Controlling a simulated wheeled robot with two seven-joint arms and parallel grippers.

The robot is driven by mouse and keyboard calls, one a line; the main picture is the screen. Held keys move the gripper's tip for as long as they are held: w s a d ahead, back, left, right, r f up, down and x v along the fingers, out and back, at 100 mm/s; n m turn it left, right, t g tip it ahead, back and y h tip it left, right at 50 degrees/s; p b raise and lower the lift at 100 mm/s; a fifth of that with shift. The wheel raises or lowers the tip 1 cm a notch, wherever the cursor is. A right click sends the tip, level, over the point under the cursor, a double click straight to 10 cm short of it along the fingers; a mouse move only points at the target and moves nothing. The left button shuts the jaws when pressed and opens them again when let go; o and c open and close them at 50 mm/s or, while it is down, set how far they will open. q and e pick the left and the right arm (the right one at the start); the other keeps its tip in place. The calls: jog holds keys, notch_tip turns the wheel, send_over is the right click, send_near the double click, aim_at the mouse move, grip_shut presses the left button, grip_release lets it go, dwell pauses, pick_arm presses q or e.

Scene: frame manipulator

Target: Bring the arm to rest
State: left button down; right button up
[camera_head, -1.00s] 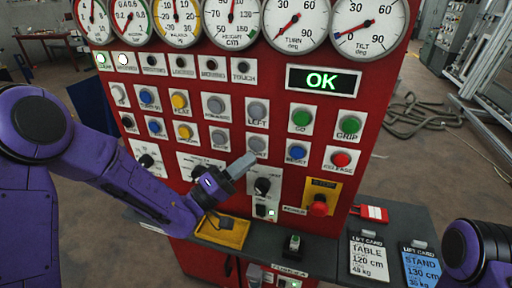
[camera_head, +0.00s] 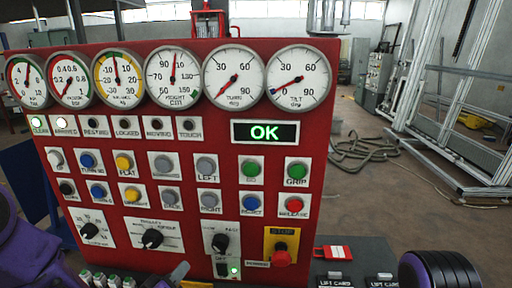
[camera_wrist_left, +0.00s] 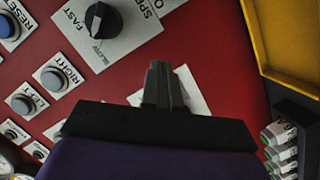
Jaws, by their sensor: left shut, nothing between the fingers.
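My left gripper (camera_head: 180,271) shows at the bottom edge of the head view, only its grey fingertips rising in front of the panel's lower part. In the left wrist view its fingers (camera_wrist_left: 162,86) are together and empty, pointing at the red panel (camera_wrist_left: 215,50). They are below the speed knob (camera_wrist_left: 102,20) and apart from it as far as I can tell. My purple left arm (camera_head: 30,250) is at the lower left of the head view. My right arm (camera_head: 440,270) shows only as a dark, purple-banded link at the lower right; its gripper is out of view.
The red control panel (camera_head: 130,145) carries gauges, buttons and knobs. Its display (camera_head: 264,132) reads OK. A red stop button (camera_head: 281,257) sits at the lower right. A yellow tray (camera_wrist_left: 285,50) is right of my fingers. Cables (camera_head: 360,150) lie on the floor behind.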

pick_arm(q)
jog(key=s+a+f+g+y, duration=0.2)
jog(key=s+f+g, duration=0.15)
jog(key=f, duration=0.35)
jog(key=s+a+f+g+y, duration=0.2)
jog(key=s+f, duration=0.2)
jog(key=f, duration=0.3)
jog(key=s+a+f+g+y+b, duration=0.1)
jog(key=s+a+f+g, duration=0.1)
jog(key=s+f, duration=0.4)
jog(key=s+a+f+g+y+b, duration=0.1)
jog(key=s+f+g, duration=0.4)
jog(key=s, duration=1)
notch_tip(320, 180, down, 3)
jog(key=shift+s+a+r+y, duration=0.2)
jog(key=shift+s+a+y, duration=0.1)
jog(key=shift+a+y, duration=0.35)
